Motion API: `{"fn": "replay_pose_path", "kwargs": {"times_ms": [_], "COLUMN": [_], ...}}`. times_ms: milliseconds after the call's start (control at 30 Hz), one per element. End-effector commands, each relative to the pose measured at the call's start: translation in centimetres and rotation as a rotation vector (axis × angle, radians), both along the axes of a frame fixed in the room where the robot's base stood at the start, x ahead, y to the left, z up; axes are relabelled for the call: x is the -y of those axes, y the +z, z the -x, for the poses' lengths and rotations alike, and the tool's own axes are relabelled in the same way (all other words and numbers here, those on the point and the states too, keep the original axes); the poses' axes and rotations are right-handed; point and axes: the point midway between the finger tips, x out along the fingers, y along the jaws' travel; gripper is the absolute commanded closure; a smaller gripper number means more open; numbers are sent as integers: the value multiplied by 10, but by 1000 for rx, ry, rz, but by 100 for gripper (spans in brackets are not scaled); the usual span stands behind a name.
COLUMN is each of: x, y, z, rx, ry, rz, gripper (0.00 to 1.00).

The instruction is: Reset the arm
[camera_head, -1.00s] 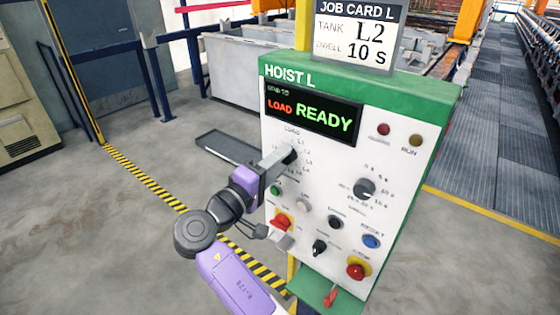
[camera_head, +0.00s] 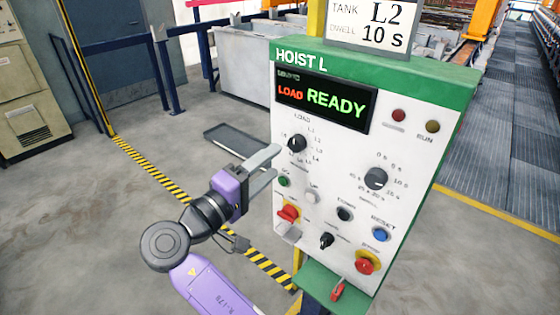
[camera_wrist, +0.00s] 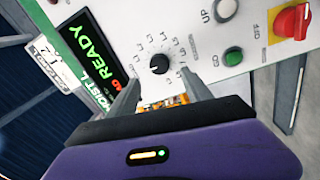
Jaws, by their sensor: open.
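My gripper (camera_head: 270,168) is open and empty, in front of the left side of the HOIST L control panel (camera_head: 400,160). In the wrist view, its two fingers (camera_wrist: 157,95) point toward the panel with a gap between them. The black LOAD selector knob (camera_head: 297,143) stands clear of the fingers; in the wrist view the knob (camera_wrist: 159,63) shows beyond the fingertips. The display (camera_head: 322,101) reads LOAD READY. My purple and black arm reaches in from the bottom of the head view.
The panel also carries a black dwell knob (camera_head: 376,178), a blue reset button (camera_head: 381,235), a red emergency button (camera_head: 365,262) and a red switch (camera_head: 289,213). A job card (camera_head: 375,25) reads L2, 10 S. Open floor (camera_head: 90,220) lies to the left.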

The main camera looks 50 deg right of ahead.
Motion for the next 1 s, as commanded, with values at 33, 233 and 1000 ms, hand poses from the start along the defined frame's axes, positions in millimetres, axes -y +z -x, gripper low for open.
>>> {"fn": "replay_pose_path", "kwargs": {"times_ms": [33, 233, 1000], "x": [-4, -10, -20], "y": [-1, 0, 10], "z": [0, 1, -58], "rx": [0, 0, 84], "ry": [0, -1, 272], "rz": [0, 0, -13], "gripper": [42, 42, 42]}}
